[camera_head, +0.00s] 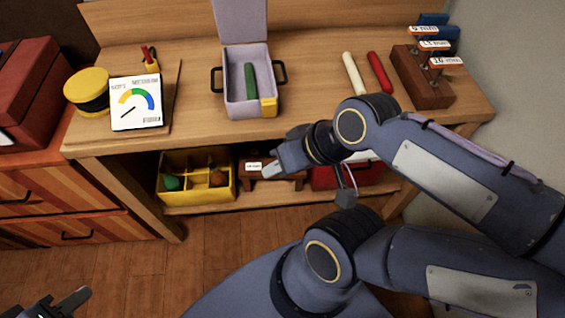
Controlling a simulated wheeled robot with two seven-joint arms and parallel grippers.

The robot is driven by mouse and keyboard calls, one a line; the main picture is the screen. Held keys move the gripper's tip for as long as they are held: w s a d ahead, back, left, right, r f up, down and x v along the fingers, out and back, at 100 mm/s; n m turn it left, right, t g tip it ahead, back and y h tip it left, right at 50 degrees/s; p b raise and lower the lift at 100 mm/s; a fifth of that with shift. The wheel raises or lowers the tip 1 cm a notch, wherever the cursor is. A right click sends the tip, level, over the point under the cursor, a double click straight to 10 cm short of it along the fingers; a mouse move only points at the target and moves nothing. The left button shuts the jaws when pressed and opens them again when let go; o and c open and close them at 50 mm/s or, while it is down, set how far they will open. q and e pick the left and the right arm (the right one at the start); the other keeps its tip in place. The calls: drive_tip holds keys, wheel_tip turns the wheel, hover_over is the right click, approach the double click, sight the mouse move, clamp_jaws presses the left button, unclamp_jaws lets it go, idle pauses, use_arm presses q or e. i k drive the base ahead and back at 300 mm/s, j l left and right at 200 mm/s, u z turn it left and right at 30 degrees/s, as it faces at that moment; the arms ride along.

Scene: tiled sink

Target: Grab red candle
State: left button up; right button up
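A red candle (380,72) lies on the wooden table, right of a white candle (354,74). The two are apart. A green candle (250,82) lies in the open lilac box (236,100) at the table's middle. My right gripper (274,160) is in front of the table's front edge, below and left of the red candle, pointing left. Nothing shows in it, but its finger gap cannot be made out. My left gripper (62,302) is at the bottom left corner, far from the candles and partly cut off; its opening is unclear.
A wooden block (424,80) with labelled pegs stands right of the red candle. A gauge card (136,102) and yellow-black round object (88,90) stand at left. A yellow divided crate (196,180) is on the lower shelf. My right arm passes before the table's front right.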

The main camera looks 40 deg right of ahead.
sight(384, 80)
drive_tip(key=z, duration=2.05)
drive_tip(key=i+l+u, duration=0.15)
drive_tip(key=l+u, duration=0.15)
drive_tip(key=i+l+u, duration=0.15)
drive_tip(key=l+u, duration=0.5)
drive_tip(key=i, duration=0.55)
